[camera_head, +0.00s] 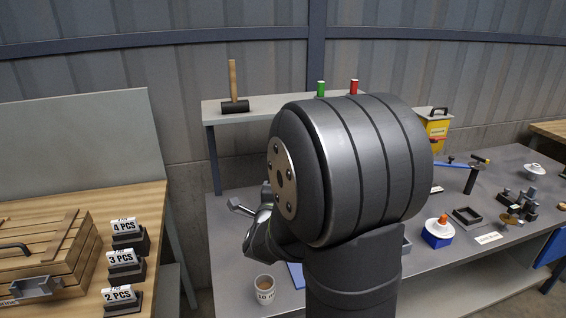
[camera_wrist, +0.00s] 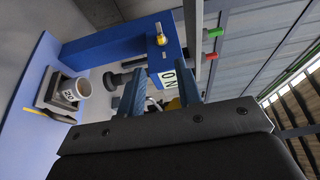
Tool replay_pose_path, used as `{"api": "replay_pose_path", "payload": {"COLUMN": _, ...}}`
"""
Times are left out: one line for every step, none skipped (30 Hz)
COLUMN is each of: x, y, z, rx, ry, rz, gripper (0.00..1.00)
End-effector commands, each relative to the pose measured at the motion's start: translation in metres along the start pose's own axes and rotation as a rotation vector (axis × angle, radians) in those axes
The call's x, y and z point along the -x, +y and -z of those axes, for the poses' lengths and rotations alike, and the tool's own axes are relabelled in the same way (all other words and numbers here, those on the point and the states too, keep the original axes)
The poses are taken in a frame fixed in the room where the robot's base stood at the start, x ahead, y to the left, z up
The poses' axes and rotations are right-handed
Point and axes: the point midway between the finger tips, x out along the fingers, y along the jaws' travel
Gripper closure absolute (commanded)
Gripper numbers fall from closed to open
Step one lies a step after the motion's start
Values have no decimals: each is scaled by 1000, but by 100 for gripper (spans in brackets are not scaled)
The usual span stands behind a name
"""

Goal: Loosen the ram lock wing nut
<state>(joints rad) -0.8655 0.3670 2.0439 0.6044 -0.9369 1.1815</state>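In the wrist view my gripper (camera_wrist: 160,92) shows two blue-grey fingers set apart, with a gap between them and nothing visibly clamped. A white label with black letters (camera_wrist: 168,78) shows beyond the gap, with a small yellow part partly hidden by the fingers. A small brass-coloured part (camera_wrist: 160,35) stands on a blue panel (camera_wrist: 120,38) above the gripper in the picture. It may be the ram lock wing nut, but I cannot tell for sure. In the head view my arm's large dark joint hides most of the gripper and the work in front of it.
A white cup (camera_head: 264,289) stands at the grey bench's front edge. A shelf (camera_head: 250,112) carries a mallet (camera_head: 235,104), a green canister (camera_head: 321,89) and a red canister (camera_head: 353,87). A wooden crate (camera_head: 45,255) sits left. A blue block (camera_head: 437,236) and small tools lie right.

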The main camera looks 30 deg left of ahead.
Motion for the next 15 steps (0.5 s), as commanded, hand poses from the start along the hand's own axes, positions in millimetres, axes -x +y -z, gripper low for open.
{"api": "replay_pose_path", "payload": {"x": -12, "y": 1, "z": 0, "rx": 1, "ry": 1, "rz": -1, "gripper": 68}}
{"api": "replay_pose_path", "payload": {"x": -19, "y": 0, "z": 0, "rx": 0, "ry": 2, "rz": 0, "gripper": 68}}
{"api": "replay_pose_path", "payload": {"x": -28, "y": 1, "z": 1, "rx": 0, "ry": 2, "rz": 0, "gripper": 68}}
{"api": "replay_pose_path", "payload": {"x": -35, "y": 1, "z": 0, "rx": 0, "ry": 1, "rz": -1, "gripper": 68}}
{"api": "replay_pose_path", "payload": {"x": -41, "y": 1, "z": 0, "rx": 0, "ry": 0, "rz": 0, "gripper": 68}}
{"api": "replay_pose_path", "payload": {"x": -50, "y": 1, "z": 0, "rx": 0, "ry": 1, "rz": -1, "gripper": 68}}
{"api": "replay_pose_path", "payload": {"x": -57, "y": 1, "z": 0, "rx": -1, "ry": 1, "rz": 0, "gripper": 68}}
{"api": "replay_pose_path", "payload": {"x": -63, "y": 1, "z": 0, "rx": -1, "ry": 0, "rz": -1, "gripper": 68}}
{"api": "replay_pose_path", "payload": {"x": -72, "y": 1, "z": 0, "rx": -1, "ry": 0, "rz": -1, "gripper": 68}}
{"api": "replay_pose_path", "payload": {"x": -79, "y": 1, "z": 0, "rx": -1, "ry": 0, "rz": 0, "gripper": 68}}
{"api": "replay_pose_path", "payload": {"x": -85, "y": 1, "z": 0, "rx": 0, "ry": 0, "rz": -1, "gripper": 68}}
{"api": "replay_pose_path", "payload": {"x": -94, "y": 1, "z": 0, "rx": -1, "ry": -1, "rz": -1, "gripper": 68}}
{"api": "replay_pose_path", "payload": {"x": -99, "y": 1, "z": 0, "rx": -1, "ry": -1, "rz": 0, "gripper": 68}}
{"api": "replay_pose_path", "payload": {"x": -105, "y": 1, "z": -1, "rx": -1, "ry": -1, "rz": 0, "gripper": 68}}
{"api": "replay_pose_path", "payload": {"x": -112, "y": 1, "z": -1, "rx": -1, "ry": -1, "rz": -1, "gripper": 68}}
